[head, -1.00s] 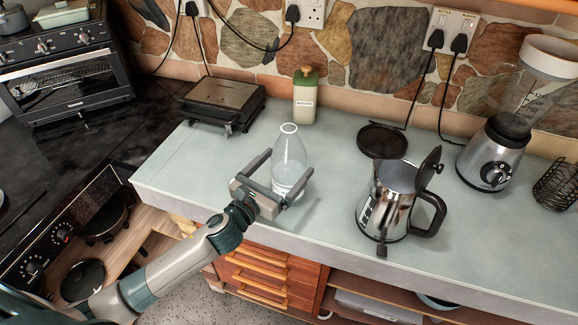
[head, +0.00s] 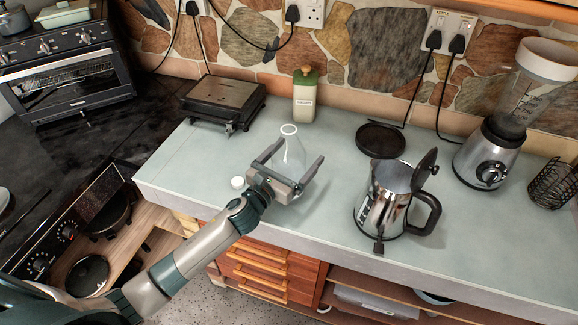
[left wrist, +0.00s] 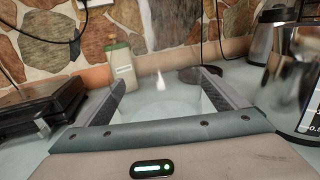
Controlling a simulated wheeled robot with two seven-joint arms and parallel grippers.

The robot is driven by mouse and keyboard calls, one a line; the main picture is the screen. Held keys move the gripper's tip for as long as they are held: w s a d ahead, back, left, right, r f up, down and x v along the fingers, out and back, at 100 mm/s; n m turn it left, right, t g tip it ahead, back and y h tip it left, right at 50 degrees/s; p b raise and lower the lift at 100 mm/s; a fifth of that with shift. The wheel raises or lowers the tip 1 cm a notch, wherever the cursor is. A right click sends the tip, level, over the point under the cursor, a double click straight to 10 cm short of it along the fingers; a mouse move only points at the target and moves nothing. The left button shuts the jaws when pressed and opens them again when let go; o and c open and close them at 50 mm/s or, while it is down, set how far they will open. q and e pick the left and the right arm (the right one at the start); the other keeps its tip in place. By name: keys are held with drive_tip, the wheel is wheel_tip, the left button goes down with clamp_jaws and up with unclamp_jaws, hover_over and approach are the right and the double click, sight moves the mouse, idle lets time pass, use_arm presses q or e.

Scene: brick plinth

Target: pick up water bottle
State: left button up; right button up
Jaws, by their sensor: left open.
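The clear water bottle (head: 290,152) stands upright on the pale counter, with its open neck at the top. My left gripper (head: 301,151) is open, with its two fingers on either side of the bottle and its palm in front of the bottle's lower part. I cannot tell whether a finger touches it. In the left wrist view the gripper (left wrist: 163,80) is also spread wide, with a faint see-through shape between the fingers. The bottle's base is hidden behind the gripper in the head view. My right gripper is not in view.
A metal kettle (head: 391,205) with its lid raised stands right of the gripper, and a black round base (head: 381,140) lies behind it. A green-topped container (head: 305,98) and a grill (head: 222,97) are behind. A small white cap (head: 238,183) lies left. A blender (head: 490,155) stands far right.

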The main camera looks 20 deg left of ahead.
use_arm(q)
drive_tip(key=shift+w, duration=0.1)
idle(0.4)
drive_tip(key=shift+r, duration=0.1)
drive_tip(key=c, duration=1.7)
drive_tip(key=shift+r, duration=0.2)
drive_tip(key=shift+c, duration=0.2)
drive_tip(key=s+d+r+b, duration=0.3)
drive_tip(key=d+r, duration=0.7)
drive_tip(key=d, duration=0.1)
drive_tip(key=shift+r, duration=0.25)
drive_tip(key=shift+d, duration=0.1)
